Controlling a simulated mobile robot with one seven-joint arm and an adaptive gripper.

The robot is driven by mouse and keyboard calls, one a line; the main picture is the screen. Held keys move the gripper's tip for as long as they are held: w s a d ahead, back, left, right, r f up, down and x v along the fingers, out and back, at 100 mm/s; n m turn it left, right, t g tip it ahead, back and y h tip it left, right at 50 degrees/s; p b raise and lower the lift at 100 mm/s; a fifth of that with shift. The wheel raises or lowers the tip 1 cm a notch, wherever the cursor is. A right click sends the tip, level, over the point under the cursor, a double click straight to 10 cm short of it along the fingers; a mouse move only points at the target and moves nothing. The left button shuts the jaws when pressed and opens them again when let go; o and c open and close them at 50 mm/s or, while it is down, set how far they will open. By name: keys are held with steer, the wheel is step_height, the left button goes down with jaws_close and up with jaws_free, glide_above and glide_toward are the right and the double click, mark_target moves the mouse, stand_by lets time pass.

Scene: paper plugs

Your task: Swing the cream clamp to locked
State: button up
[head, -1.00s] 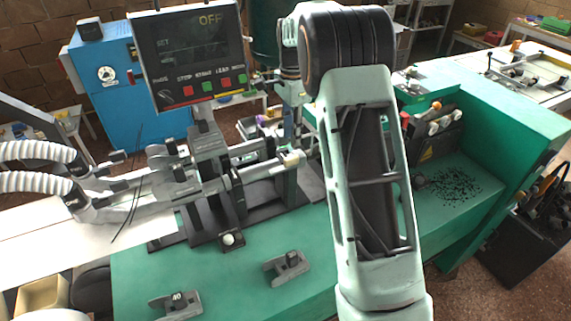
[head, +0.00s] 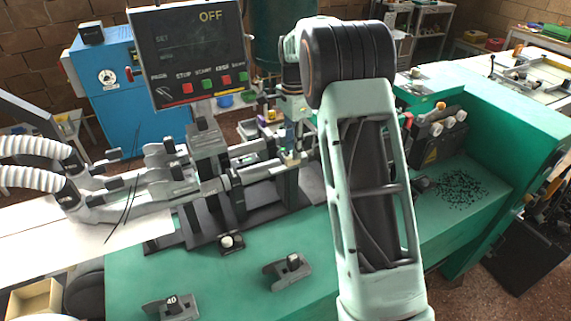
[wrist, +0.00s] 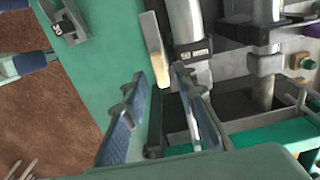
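The cream clamp (head: 291,160) shows in the head view as a small pale piece at the right end of the machine's horizontal shafts. In the wrist view a flat pale lever (wrist: 154,48) with a cream tip reaches down toward the fingers; it appears to be the same clamp. My gripper (wrist: 158,82) is open, with its two blue-padded fingers on either side of the lever's tip. I see no clear contact. In the head view my gripper (head: 291,138) is small and sits just above the clamp, partly blended with the machine behind.
A control panel (head: 190,55) reading OFF stands at upper left. Two grey blocks (head: 288,270) (head: 172,306) lie on the green bench front. White hoses (head: 35,165) run in from the left. Black pellets (head: 460,188) lie on the right. Metal posts (wrist: 185,30) stand beside the lever.

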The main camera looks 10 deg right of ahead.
steer(key=shift+f+b, duration=0.75)
steer(key=shift+f, duration=1.1)
jaws_close()
steer(key=shift+r, duration=0.1)
